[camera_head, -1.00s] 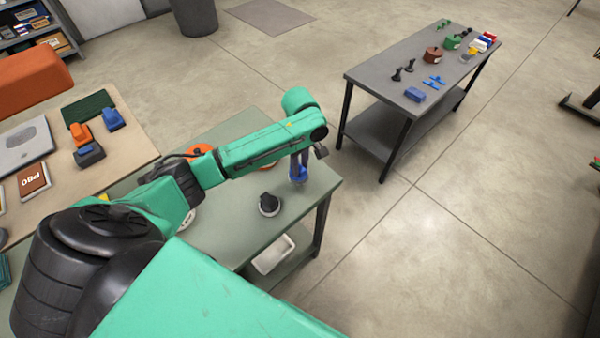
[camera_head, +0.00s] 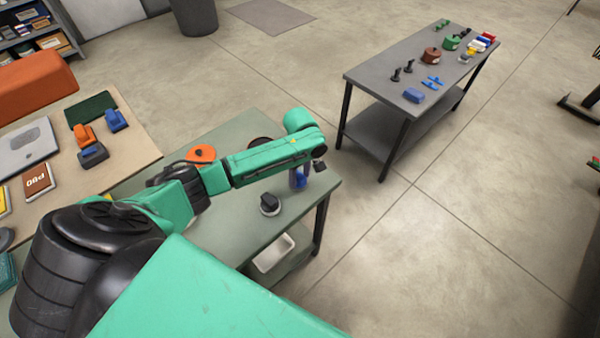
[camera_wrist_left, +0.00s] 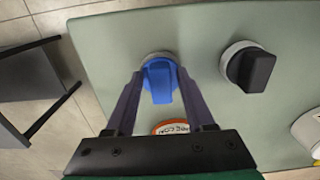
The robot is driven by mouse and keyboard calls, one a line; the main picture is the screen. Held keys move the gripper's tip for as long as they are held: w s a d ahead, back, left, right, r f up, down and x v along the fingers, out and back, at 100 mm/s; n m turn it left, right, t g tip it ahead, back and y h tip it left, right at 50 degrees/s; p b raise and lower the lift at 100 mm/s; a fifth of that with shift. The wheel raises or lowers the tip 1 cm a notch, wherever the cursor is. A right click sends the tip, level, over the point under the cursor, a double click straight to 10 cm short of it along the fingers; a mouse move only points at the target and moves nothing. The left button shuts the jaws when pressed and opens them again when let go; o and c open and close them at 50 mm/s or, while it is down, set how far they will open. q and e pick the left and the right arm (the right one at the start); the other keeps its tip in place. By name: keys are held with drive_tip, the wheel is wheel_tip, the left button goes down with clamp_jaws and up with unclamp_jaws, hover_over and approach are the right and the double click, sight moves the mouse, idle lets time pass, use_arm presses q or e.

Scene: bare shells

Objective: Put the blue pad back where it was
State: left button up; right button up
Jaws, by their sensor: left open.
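The blue pad (camera_wrist_left: 160,78), a blue block-like grip on a pale round base, stands on the grey-green table (camera_wrist_left: 110,45) near its edge. In the head view the blue pad (camera_head: 298,179) is partly hidden by my left wrist. My left gripper (camera_wrist_left: 160,88) is open, with one finger on each side of the blue pad. I cannot tell whether the fingers touch it. In the head view my left gripper (camera_head: 301,175) is mostly hidden behind the wrist, above the right end of the table. My right gripper is not in view.
A similar black-topped piece (camera_wrist_left: 250,68) stands close beside the blue pad. An orange object (camera_head: 201,153) and a dark round one (camera_head: 261,144) lie farther back. A white bin (camera_head: 272,252) is on the lower shelf. A separate grey table (camera_head: 375,77) stands beyond.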

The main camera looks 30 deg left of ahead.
sight(301, 173)
use_arm(q)
drive_tip(key=shift+f, duration=0.25)
drive_tip(key=shift+s+f+b, duration=0.1)
drive_tip(key=shift+f+b, duration=0.15)
drive_tip(key=shift+b, duration=0.5)
drive_tip(key=r+b, duration=0.1)
drive_tip(key=r, duration=0.1)
drive_tip(key=w+r+b, duration=0.1)
drive_tip(key=r, duration=0.1)
drive_tip(key=shift+w+a+r, duration=0.1)
drive_tip(key=shift+a+r, duration=0.05)
drive_tip(key=shift+r, duration=0.2)
wheel_tip(301, 173, up, 10)
drive_tip(key=shift+r, duration=0.25)
drive_tip(key=shift+f, duration=0.1)
